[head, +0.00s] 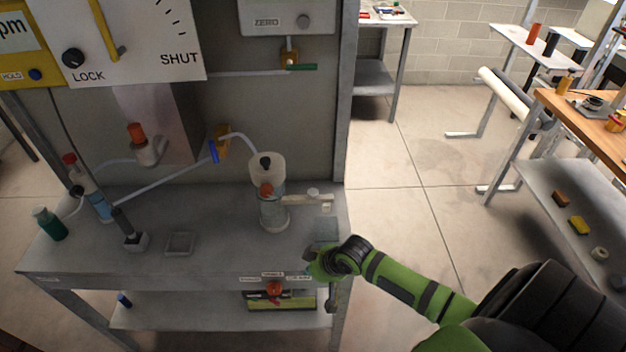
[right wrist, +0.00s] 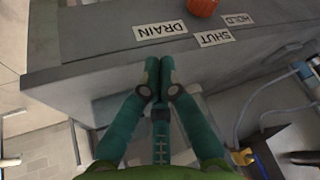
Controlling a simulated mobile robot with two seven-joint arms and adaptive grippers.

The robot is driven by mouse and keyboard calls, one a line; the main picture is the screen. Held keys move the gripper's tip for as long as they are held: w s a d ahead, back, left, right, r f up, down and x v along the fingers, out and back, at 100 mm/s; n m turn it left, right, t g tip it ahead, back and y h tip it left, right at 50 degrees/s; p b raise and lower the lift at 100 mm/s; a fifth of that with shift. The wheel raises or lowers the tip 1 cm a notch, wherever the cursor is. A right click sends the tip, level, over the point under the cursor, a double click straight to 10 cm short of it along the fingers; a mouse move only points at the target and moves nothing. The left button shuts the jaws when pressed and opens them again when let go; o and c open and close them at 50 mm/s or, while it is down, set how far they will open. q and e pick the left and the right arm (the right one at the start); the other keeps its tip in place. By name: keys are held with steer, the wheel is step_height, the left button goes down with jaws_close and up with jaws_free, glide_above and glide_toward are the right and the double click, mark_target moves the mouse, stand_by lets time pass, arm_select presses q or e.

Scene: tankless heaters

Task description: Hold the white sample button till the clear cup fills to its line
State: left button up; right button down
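In the head view a small white button-like piece (head: 313,192) sits on a pale bracket beside a clear cup-like cylinder (head: 273,212). An orange piece shows at the cylinder's top, under a translucent white vessel (head: 267,172). I cannot make out a fill line or the liquid level. My right gripper (head: 314,262) is at the bench's front right edge, below and apart from the white piece. In the right wrist view its teal fingertips (right wrist: 159,68) are together with nothing seen between them. My left gripper is not in view.
An orange knob (head: 274,288) is on the bench front; the right wrist view shows it (right wrist: 202,7) by labels DRAIN, SHUT and HOLD. A green bottle (head: 50,224), a shallow square dish (head: 179,243) and tubing are on the grey bench (head: 215,262). Floor right of the bench is open.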

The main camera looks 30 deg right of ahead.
steer(key=w+d+r+t+p, duration=0.1)
steer(key=w+r, duration=0.2)
steer(key=r, duration=0.3)
steer(key=w+d+r+p, duration=0.1)
steer(key=w+d+r, duration=0.15)
steer(key=r, duration=0.35)
step_height(320, 180, up, 13)
steer(key=m+t+p, duration=0.1)
steer(key=m+t, duration=0.1)
glide_above(315, 193)
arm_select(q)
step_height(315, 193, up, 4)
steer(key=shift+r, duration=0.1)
arm_select(e)
steer(key=shift+s+y, duration=0.1)
steer(key=shift+y, duration=0.3)
step_height(315, 193, down, 6)
steer(key=b, duration=0.7)
steer(key=shift+f, duration=0.2)
steer(key=shift+f+b, duration=0.6)
steer(key=shift+f, duration=0.6)
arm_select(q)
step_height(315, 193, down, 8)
